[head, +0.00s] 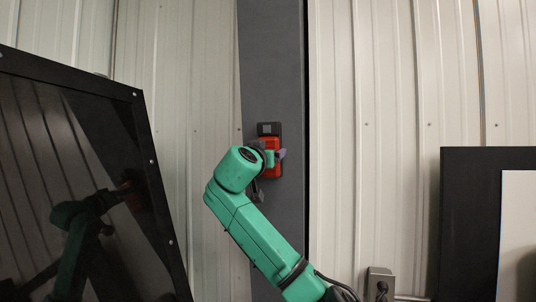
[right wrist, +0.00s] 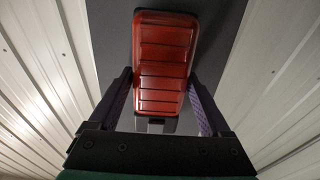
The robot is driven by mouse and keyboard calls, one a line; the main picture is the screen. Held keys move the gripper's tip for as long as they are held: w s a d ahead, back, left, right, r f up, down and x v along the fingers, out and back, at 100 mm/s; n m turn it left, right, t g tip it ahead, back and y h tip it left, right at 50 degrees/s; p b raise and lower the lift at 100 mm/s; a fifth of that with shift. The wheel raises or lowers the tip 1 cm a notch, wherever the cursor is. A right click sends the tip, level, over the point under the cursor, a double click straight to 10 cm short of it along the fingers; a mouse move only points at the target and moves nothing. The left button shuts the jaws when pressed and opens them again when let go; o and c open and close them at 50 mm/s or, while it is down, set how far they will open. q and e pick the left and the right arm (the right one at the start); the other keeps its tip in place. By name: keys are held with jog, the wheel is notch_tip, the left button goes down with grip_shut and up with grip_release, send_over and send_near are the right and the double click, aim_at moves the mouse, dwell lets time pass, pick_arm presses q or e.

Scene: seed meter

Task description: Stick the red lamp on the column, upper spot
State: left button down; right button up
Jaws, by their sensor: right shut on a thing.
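The red lamp (head: 268,143) has a ribbed red lens on a black housing with a small grey square at its top. It is upright in front of the dark grey column (head: 275,60). My right gripper (head: 267,155) is shut on the lamp, with one finger on each side. The red lens (right wrist: 163,65) fills the space between the fingers in the right wrist view, with the column behind it. I cannot tell whether the lamp's back touches the column. My left gripper is not in view.
A large glossy black panel (head: 75,180) stands at the left and reflects my arm. White ribbed wall (head: 390,90) lies on both sides of the column. A grey outlet box (head: 379,284) is low on the right, beside a black-framed board (head: 470,210).

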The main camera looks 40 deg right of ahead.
jog(key=o, duration=1.1)
jog(key=shift+o, duration=0.2)
jog(key=b+v, duration=1.1)
jog(key=v, duration=1)
jog(key=shift+a, duration=0.25)
jog(key=shift+s, duration=0.1)
